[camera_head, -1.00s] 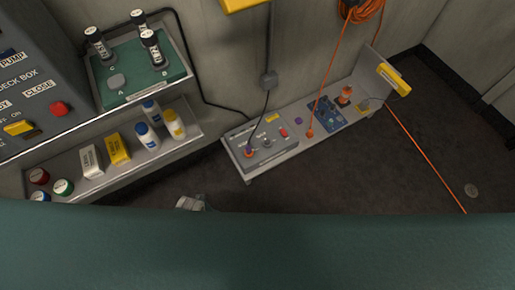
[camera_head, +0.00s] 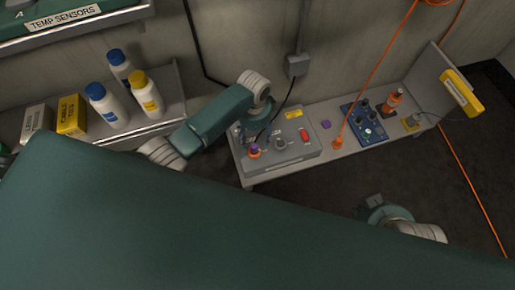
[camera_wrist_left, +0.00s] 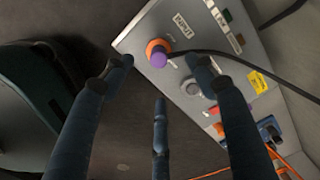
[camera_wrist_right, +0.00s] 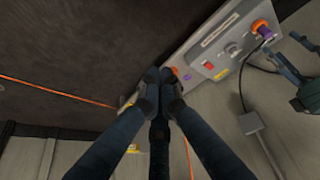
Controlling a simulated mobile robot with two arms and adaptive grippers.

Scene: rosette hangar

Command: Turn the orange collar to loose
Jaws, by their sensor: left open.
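The orange collar (camera_head: 255,154) is a ring around a purple plug (camera_head: 254,145) at the near left corner of a grey panel box (camera_head: 290,160). In the left wrist view the collar (camera_wrist_left: 153,44) and purple plug (camera_wrist_left: 158,59) show beyond my fingers, with a small white label beside them. My left gripper (camera_wrist_left: 160,75) is open and empty, its fingers spread short of the collar; no contact is visible. The collar also shows in the right wrist view (camera_wrist_right: 259,25). My right gripper (camera_wrist_right: 158,78) has its fingers together, empty, away from the collar.
A black cable runs from the plug to a wall box (camera_head: 297,66). The panel also has a grey knob (camera_head: 280,143) and a red switch (camera_head: 304,134). To the right are an orange cord (camera_head: 375,72) and a blue panel (camera_head: 364,125). Bottles (camera_head: 145,92) stand on the left shelf.

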